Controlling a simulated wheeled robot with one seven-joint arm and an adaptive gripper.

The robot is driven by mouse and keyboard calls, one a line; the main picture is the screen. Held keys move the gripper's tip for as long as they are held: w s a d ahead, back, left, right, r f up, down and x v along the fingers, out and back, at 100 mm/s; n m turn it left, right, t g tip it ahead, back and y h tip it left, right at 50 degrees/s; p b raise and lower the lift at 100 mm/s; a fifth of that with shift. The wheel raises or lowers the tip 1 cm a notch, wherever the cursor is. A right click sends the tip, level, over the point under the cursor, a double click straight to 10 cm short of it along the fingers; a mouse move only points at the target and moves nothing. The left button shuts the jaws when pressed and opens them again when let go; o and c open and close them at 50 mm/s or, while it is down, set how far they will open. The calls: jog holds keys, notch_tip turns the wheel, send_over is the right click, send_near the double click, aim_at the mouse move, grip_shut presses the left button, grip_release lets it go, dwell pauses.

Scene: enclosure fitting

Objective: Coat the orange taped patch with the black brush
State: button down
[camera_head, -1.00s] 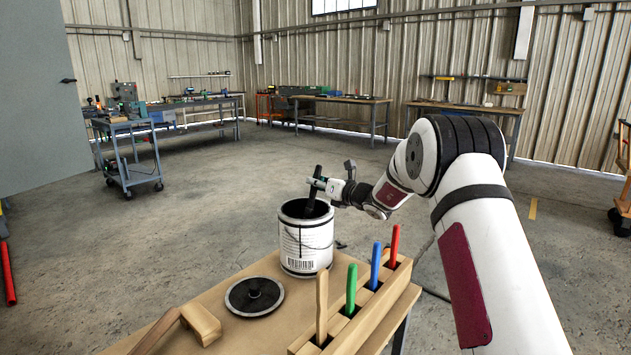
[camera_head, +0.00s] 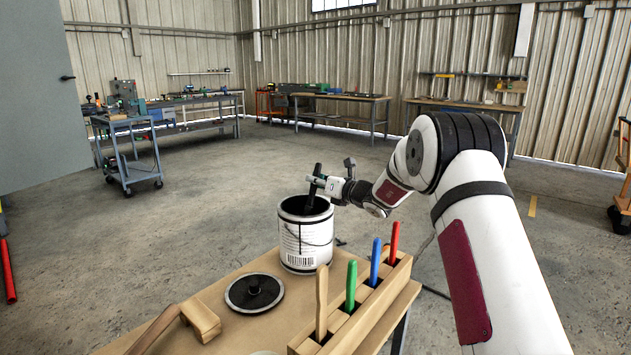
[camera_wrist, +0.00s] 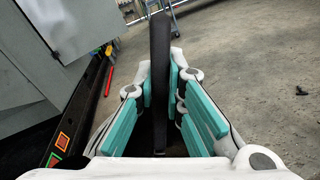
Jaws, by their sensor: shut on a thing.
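My gripper (camera_head: 318,184) is shut on the black brush (camera_head: 317,172), holding it upright over the open white paint can (camera_head: 306,246). The brush's lower end is inside the can's mouth, and its tip is hidden. In the wrist view the dark brush handle (camera_wrist: 160,75) stands between the teal finger pads of my gripper (camera_wrist: 158,115). At the lower left of that view, a dark panel edge bears a small orange patch (camera_wrist: 62,141) with a lighter border and a greenish patch (camera_wrist: 53,160) below it.
The can's lid (camera_head: 254,292) lies on the wooden table (camera_head: 225,320). A wooden rack (camera_head: 365,305) beside the can holds green, blue and red handles and a plain wooden one. A wooden piece (camera_head: 201,320) lies at the near left. A grey door panel (camera_head: 35,100) stands far left. Floor beyond is open.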

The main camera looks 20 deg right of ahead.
jog(key=shift+f+b, duration=0.4)
jog(key=shift+f, duration=0.15)
dwell(1.5)
jog(key=shift+r, duration=0.1)
jog(key=shift+r+p, duration=1.7)
jog(key=shift+r, duration=1.9)
